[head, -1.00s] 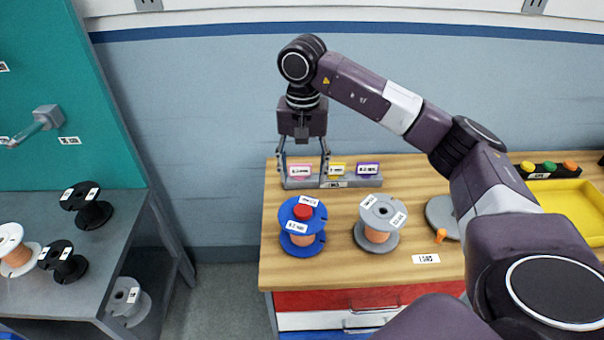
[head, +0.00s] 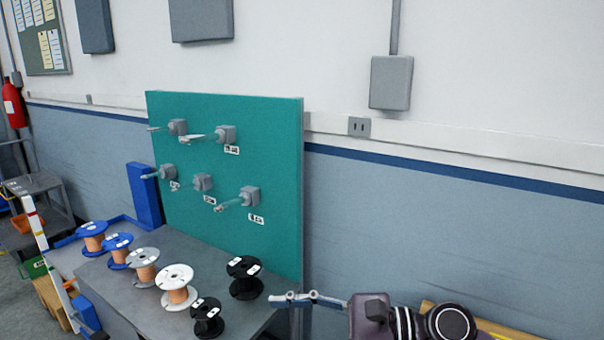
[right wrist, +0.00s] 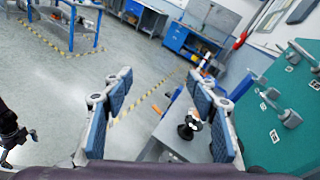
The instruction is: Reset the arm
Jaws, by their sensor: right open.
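My right gripper (head: 305,298) is at the bottom of the head view, its fingers pointing left, beside the grey spool table. The right wrist view shows its two blue-padded fingers (right wrist: 160,115) spread apart with nothing between the pads. Beyond them is a black spool (right wrist: 190,127) on the grey table. My right arm shows only partly at the lower right of the head view. My left gripper is not in the head view. A dark jointed shape (right wrist: 10,130) at the left edge of the wrist view is too unclear to name.
A teal board (head: 230,180) with several pegs stands behind the grey table (head: 240,318). Blue, grey, white and black spools (head: 245,277) stand on this table, the black ones nearest my right gripper. Open floor (right wrist: 60,90) shows in the wrist view.

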